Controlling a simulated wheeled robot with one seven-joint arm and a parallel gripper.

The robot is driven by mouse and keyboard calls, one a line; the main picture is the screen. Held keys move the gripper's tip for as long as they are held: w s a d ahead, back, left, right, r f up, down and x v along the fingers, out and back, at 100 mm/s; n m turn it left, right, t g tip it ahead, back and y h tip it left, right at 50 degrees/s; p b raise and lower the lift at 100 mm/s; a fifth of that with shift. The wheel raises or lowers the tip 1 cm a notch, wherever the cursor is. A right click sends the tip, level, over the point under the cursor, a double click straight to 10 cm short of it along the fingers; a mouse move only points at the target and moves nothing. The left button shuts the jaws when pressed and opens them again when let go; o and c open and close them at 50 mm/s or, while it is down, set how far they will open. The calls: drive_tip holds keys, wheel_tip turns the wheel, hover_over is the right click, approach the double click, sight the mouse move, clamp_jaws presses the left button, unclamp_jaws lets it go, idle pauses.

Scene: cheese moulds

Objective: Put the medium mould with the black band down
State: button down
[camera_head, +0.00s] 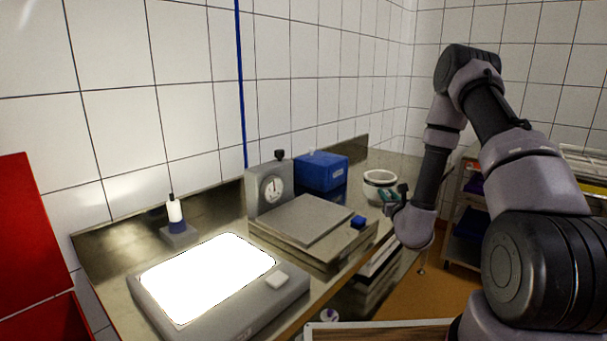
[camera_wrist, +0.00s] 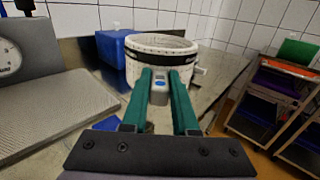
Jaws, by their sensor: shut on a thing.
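The medium mould (camera_wrist: 162,50) is a white perforated round cup with a black band near its top, standing upright and open at the top in the wrist view. It also shows in the head view (camera_head: 377,184), at the far right part of the steel counter. My gripper (camera_wrist: 167,76) has green fingers and is shut on the mould's near side; it also shows in the head view (camera_head: 393,195). The fingers hide part of the mould's wall. I cannot tell whether the mould's base touches the counter (camera_head: 210,219).
A blue box (camera_head: 321,171) stands at the back, left of the mould. A dial scale (camera_head: 272,187) with a flat plate (camera_head: 306,220) is in the middle. A bright light panel (camera_head: 208,276) and a small bottle (camera_head: 175,212) are at left. Shelves (camera_wrist: 279,94) stand at right.

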drive_tip(key=shift+h, duration=0.3)
drive_tip(key=s, duration=0.1)
drive_tip(key=s+d+r, duration=0.1)
drive_tip(key=s, duration=0.1)
drive_tip(key=s+r, duration=0.1)
drive_tip(key=s, duration=0.1)
drive_tip(key=shift+s+d+r, duration=0.15)
drive_tip(key=shift+r, duration=0.05)
